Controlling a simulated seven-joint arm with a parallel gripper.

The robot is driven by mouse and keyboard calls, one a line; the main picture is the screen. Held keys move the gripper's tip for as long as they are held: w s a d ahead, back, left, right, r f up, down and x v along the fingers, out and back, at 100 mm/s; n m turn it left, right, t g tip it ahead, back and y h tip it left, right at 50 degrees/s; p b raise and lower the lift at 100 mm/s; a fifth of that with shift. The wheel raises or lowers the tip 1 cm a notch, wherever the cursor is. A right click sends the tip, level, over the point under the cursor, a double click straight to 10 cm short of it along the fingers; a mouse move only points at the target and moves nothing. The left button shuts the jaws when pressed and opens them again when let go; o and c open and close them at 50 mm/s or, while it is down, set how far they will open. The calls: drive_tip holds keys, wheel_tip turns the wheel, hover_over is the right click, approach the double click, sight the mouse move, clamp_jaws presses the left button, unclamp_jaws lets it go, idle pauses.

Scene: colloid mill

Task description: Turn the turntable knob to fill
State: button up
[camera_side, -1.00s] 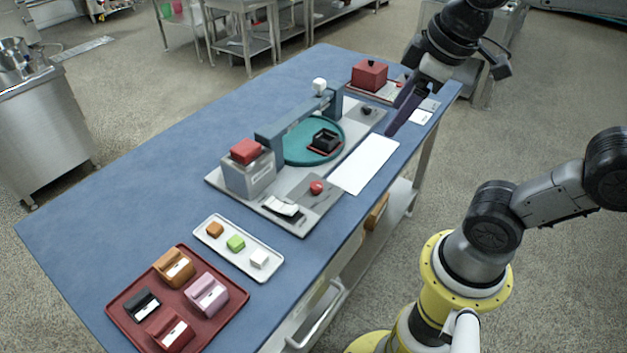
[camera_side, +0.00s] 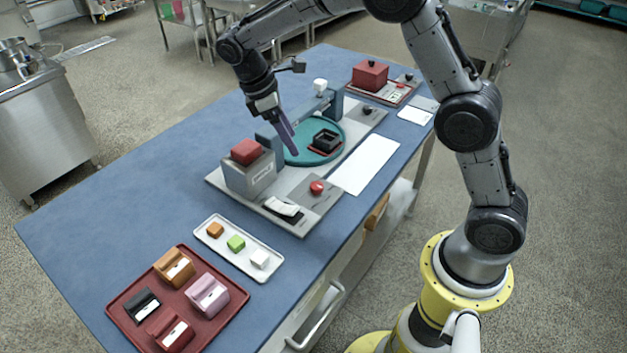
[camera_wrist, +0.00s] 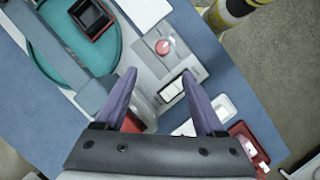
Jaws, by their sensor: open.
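The teal turntable (camera_side: 298,156) sits in the grey machine base on the blue table, with a black open box (camera_side: 325,139) on it. A red round knob (camera_side: 317,187) stands on the front panel; it also shows in the wrist view (camera_wrist: 163,47) just beyond my fingertips. A dark knob (camera_side: 367,109) is on the base's far right part. I cannot read any label, so which knob is the turntable's is unclear. My gripper (camera_side: 294,152) points down above the turntable's near-left side. Its purple fingers are apart and empty in the wrist view (camera_wrist: 159,72).
A blue-grey bar (camera_side: 300,118) spans over the turntable. A grey block with a red top (camera_side: 246,152) stands at its left end. A white tray (camera_side: 262,267) of cubes and a red tray (camera_side: 120,305) lie front left. A white sheet (camera_side: 365,163) lies right of the machine.

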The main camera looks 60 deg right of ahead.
sight(316, 185)
drive_tip(key=x, duration=1.5)
drive_tip(key=shift+s+a, duration=0.15)
clamp_jaws()
